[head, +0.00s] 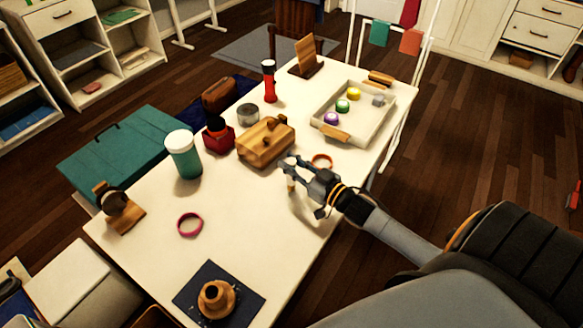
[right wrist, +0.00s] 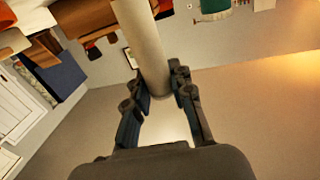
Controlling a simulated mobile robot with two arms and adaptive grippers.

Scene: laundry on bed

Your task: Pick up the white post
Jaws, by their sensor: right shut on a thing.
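The white post (right wrist: 145,42) is a pale cream cylinder in the right wrist view. It stands between the two fingers of my right gripper (right wrist: 160,88), which is shut on it. In the head view my right gripper (head: 288,168) is over the white table, between the wooden box and the right edge. Only a small pale end of the post (head: 291,185) shows below the fingers there. Whether it touches the tabletop is hard to tell. My left gripper is not in view.
The wooden box (head: 266,143) and an orange ring (head: 321,161) are close to my gripper. A tray (head: 360,130) with colored pieces lies behind. A teal cup (head: 184,154) and pink ring (head: 190,225) are left. The table's middle front (head: 250,215) is clear.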

